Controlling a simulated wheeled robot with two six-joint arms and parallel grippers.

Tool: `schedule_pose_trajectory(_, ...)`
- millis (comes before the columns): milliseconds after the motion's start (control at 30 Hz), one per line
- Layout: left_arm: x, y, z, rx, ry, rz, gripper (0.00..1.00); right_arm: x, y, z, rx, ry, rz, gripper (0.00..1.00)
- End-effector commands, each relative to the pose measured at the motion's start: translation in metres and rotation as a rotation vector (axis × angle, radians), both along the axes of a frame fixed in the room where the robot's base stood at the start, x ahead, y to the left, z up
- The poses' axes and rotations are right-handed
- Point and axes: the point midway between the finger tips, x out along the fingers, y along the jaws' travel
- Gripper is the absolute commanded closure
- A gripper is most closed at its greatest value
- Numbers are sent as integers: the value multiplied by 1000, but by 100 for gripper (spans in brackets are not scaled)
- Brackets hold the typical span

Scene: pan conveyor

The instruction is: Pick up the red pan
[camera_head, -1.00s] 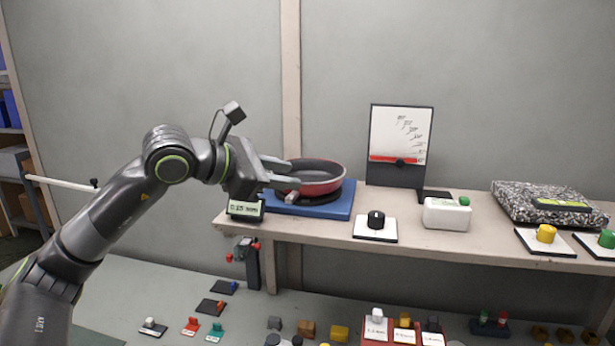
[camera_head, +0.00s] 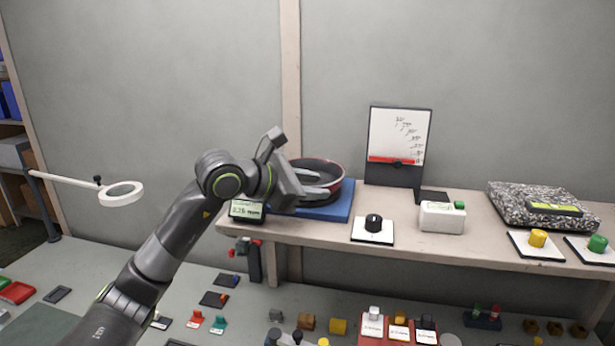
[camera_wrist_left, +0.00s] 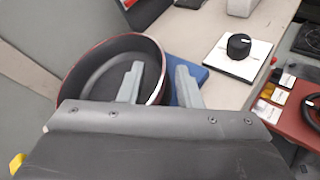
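The red pan (camera_head: 318,164), dark inside, sits on a blue scale-like base (camera_head: 338,208) on the shelf. It also shows in the left wrist view (camera_wrist_left: 95,77). My left gripper (camera_head: 328,189) is at the pan's near side, its fingers spread apart. In the left wrist view my left gripper (camera_wrist_left: 160,78) has one finger over the pan's inside and the other outside over the blue base, with the rim between them and gaps on both sides. The pan's handle is hidden behind the gripper. My right gripper is not in view.
A small display (camera_head: 246,209) stands left of the base. A white ring lamp (camera_head: 121,193) is at left. Many small parts lie on the lower table.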

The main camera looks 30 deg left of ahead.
Motion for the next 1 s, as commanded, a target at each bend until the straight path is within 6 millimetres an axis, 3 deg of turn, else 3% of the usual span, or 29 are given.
schedule_pose_trajectory(433, 11, -6, -5, 1, 1, -1, 69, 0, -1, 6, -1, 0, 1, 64)
schedule_pose_trajectory(700, 11, -6, -5, 1, 1, -1, 100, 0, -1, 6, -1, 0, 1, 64)
schedule_pose_trajectory(1000, 10, -6, -5, 1, 0, -1, 100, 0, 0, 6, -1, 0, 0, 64)
